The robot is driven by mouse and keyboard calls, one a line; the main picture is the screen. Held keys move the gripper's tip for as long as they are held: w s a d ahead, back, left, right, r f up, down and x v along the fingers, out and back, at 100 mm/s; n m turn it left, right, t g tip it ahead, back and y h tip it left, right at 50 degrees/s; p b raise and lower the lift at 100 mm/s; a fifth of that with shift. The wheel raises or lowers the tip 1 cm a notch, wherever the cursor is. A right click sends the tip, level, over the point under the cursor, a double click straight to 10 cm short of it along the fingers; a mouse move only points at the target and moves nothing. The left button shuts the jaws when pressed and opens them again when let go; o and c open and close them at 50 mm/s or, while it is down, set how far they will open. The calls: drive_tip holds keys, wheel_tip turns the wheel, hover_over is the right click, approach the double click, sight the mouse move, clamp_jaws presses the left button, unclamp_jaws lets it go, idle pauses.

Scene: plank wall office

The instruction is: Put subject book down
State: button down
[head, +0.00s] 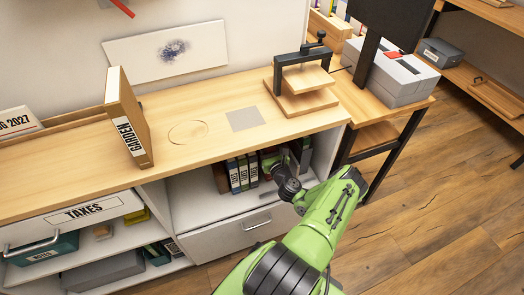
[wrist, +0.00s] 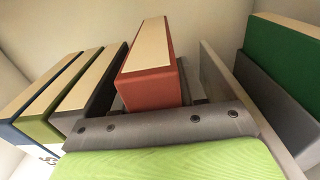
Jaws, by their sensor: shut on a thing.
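My gripper (head: 279,174) reaches into the open shelf under the counter, and the arm hides part of it in the head view. In the wrist view it is shut on a red book (wrist: 149,88) with a pale page edge. The red book stands just past the grey gripper body, and its lower end is hidden. To its left stand a dark grey book (wrist: 92,92), a green book (wrist: 62,98) and a blue book (wrist: 22,110). A gap separates the red book from them. I cannot tell whether the red book touches the shelf floor.
A grey upright panel (wrist: 225,88) stands close right of the red book, with grey (wrist: 275,100) and green (wrist: 290,50) books beyond. The counter above holds a GARDEN book (head: 128,117) and a wooden press (head: 302,82). A drawer (head: 230,238) lies below the shelf.

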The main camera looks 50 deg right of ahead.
wheel_tip(320, 180, down, 2)
drive_tip(key=shift+w+d+f+b, duration=0.1)
drive_tip(key=shift+w+f+b, duration=0.05)
drive_tip(key=shift+b, duration=0.15)
drive_tip(key=c, duration=0.6)
unclamp_jaws()
drive_tip(key=shift+f, duration=0.15)
drive_tip(key=shift+c, duration=0.2)
drive_tip(key=p+v, duration=0.4)
drive_tip(key=v, duration=0.8)
